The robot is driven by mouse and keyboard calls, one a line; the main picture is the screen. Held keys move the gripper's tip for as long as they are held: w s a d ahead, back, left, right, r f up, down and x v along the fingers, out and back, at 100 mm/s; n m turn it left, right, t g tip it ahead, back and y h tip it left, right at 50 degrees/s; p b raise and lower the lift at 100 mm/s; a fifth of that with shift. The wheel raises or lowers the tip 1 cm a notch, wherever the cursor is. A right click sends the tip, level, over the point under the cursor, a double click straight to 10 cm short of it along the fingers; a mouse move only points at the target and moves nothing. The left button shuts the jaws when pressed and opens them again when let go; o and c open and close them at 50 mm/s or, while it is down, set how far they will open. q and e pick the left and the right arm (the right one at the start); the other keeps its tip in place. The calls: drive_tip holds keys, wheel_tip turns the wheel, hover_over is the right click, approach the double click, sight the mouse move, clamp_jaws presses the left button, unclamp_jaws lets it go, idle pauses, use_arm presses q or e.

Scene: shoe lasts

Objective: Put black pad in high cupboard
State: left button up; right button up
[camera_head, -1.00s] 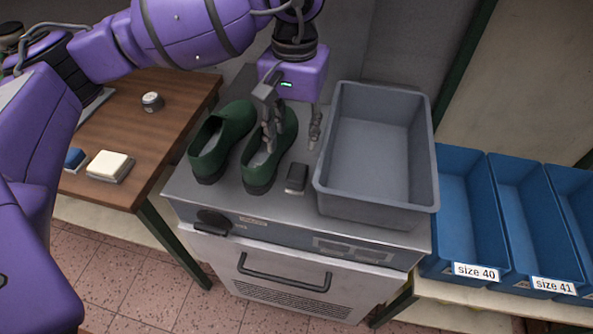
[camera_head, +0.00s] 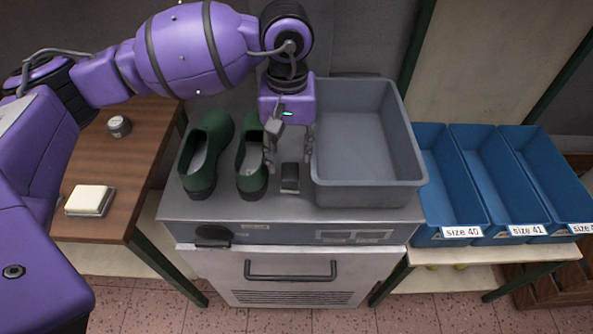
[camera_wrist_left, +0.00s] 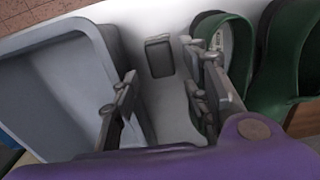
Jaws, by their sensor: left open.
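The black pad (camera_head: 290,178) is a small dark block lying on the grey top of the metal cabinet, between the green shoes and the grey bin. It also shows in the left wrist view (camera_wrist_left: 159,57), just beyond and between the fingers. My left gripper (camera_head: 289,160) points down over the cabinet top, just behind the pad in the head view. It is open and empty; its fingers (camera_wrist_left: 165,100) are spread apart, with the pad not held. No high cupboard can be made out in these views. My right gripper is not in view.
A pair of green shoes (camera_head: 207,158) stands left of the gripper, the nearer one close to a finger. A deep grey bin (camera_head: 368,193) stands close on the right. Blue bins (camera_head: 447,185) are further right. A wooden table (camera_head: 110,180) holds a cream block (camera_head: 90,199).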

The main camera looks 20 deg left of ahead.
sight(290, 171)
use_arm(q)
wheel_tip(290, 171, down, 2)
drive_tip(key=shift+a+f, duration=0.1)
drive_tip(key=shift+f, duration=0.15)
wheel_tip(290, 171, down, 5)
drive_tip(key=shift+w+f+p, duration=0.1)
drive_tip(key=shift+p, duration=0.5)
drive_tip(key=shift+c, duration=0.3)
clamp_jaws()
